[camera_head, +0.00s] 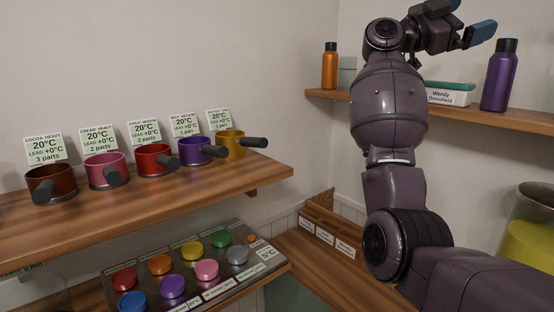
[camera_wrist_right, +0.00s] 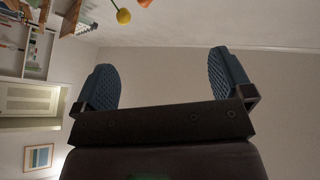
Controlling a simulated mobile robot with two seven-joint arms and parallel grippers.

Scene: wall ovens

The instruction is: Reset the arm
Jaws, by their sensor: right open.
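My right arm comes in from the lower right of the head view and rises past the wooden shelves. Its right gripper (camera_head: 472,30) is at the top right, above the shelf with the bottles. In the right wrist view the two blue fingers of the right gripper (camera_wrist_right: 165,80) stand wide apart. Nothing is between them, only bare wall behind. My left gripper does not show in either view.
An orange bottle (camera_head: 330,66), a white box (camera_head: 447,98) and a purple bottle (camera_head: 499,75) stand on the right shelf (camera_head: 530,122), close to my arm. Several coloured pots, including a red pot (camera_head: 150,160), line the left shelf (camera_head: 190,200). Below is a panel with coloured lids (camera_head: 206,269).

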